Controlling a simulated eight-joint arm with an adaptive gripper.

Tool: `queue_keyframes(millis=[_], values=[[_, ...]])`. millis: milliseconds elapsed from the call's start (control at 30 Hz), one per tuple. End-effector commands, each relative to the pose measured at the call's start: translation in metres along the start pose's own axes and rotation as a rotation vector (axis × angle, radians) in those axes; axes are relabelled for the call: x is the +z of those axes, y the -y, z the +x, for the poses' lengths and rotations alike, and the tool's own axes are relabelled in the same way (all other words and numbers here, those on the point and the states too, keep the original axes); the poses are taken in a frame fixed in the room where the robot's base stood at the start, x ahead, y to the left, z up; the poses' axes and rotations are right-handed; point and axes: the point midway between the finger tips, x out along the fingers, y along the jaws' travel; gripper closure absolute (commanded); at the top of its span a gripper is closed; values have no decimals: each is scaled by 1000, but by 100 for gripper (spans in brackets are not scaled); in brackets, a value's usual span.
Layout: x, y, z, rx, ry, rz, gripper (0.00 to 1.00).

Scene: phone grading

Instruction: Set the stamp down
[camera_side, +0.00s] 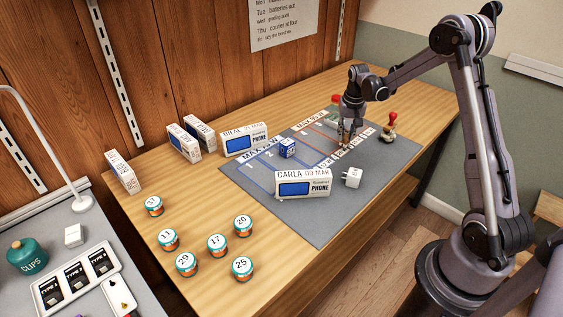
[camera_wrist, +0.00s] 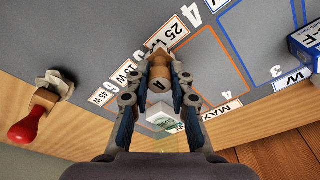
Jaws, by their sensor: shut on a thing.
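My gripper (camera_side: 344,141) is over the right part of the grey mat (camera_side: 306,218). In the wrist view, my gripper (camera_wrist: 160,85) has its fingers closed around a wooden stamp (camera_wrist: 158,84) with a dark letter on its top. The stamp is beside the "25 W" label (camera_wrist: 170,38); whether its base touches the mat is unclear. In the side view the fingers mostly hide it. Another stamp with a red handle (camera_side: 392,118) stands at the right of the mat, and its red handle (camera_wrist: 27,126) shows at left in the wrist view.
A blue box (camera_side: 287,147), the CARLA phone box (camera_side: 302,185) and a white charger (camera_side: 352,177) are on the mat. A white block (camera_wrist: 160,116) lies near the fingers. More phone boxes (camera_side: 245,140) stand behind; several numbered jars (camera_side: 217,245) are front left.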

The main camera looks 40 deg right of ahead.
Motion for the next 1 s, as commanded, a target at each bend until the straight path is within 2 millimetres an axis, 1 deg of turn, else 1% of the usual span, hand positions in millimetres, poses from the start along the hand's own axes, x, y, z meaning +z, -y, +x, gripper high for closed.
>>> queue_keyframes(millis=[33,133,500,533,567,600,867,1000], values=[[1,0,6,0,0,0,100],[2,0,11,0,0,0,100],[2,0,14,0,0,0,100],[2,0,15,0,0,0,76],[2,0,14,0,0,0,67],[2,0,14,0,0,0,56],[2,0,14,0,0,0,56],[2,0,10,0,0,-1,56]])
